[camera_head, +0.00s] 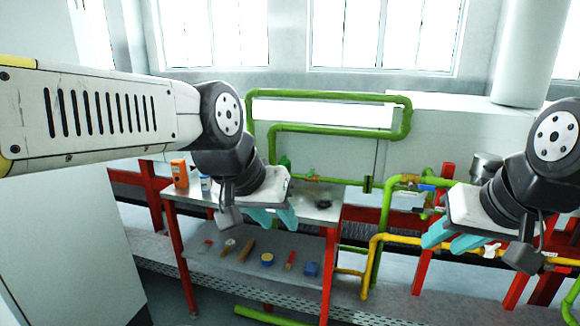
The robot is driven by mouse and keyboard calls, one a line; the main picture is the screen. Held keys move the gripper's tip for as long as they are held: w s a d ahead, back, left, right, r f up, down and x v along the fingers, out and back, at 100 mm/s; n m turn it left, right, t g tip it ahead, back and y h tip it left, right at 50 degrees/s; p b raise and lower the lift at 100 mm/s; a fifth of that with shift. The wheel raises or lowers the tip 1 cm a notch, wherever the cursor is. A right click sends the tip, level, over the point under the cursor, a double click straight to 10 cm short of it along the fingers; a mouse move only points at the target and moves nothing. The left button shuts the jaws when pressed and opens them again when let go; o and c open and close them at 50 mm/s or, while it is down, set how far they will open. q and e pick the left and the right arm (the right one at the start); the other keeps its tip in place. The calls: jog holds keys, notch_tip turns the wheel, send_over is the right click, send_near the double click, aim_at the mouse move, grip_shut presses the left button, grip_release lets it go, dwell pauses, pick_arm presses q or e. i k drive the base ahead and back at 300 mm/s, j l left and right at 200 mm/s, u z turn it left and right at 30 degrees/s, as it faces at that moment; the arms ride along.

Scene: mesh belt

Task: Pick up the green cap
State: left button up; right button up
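A small green object (285,162), which may be the green cap, shows at the back of the metal table (322,214). Its lower part is hidden behind my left gripper, so I cannot tell its full shape. My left gripper (277,219) hangs over the table's front part, nearer to me than the green object. Its two teal fingers are apart with nothing seen between them. My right gripper (446,246) is to the right of the table, in front of the pipes. Its teal fingers are also apart and appear empty.
An orange box (180,174) and a small blue-and-white container (206,183) stand on the table's left. The lower shelf (228,268) holds a blue block (311,269) and several small items. Green pipes (330,95) and a yellow pipe (371,262) run behind and right.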

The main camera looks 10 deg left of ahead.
aim_at(284, 162)
jog(key=u, duration=0.55)
jog(key=i+u, duration=0.35)
jog(key=i, duration=1)
jog(key=l+u, duration=0.1)
jog(key=u, duration=0.25)
jog(key=i+l+u, duration=0.1)
jog(key=u, duration=0.3)
jog(key=l+u, duration=0.15)
jog(key=u, duration=0.2)
jog(key=l, duration=0.35)
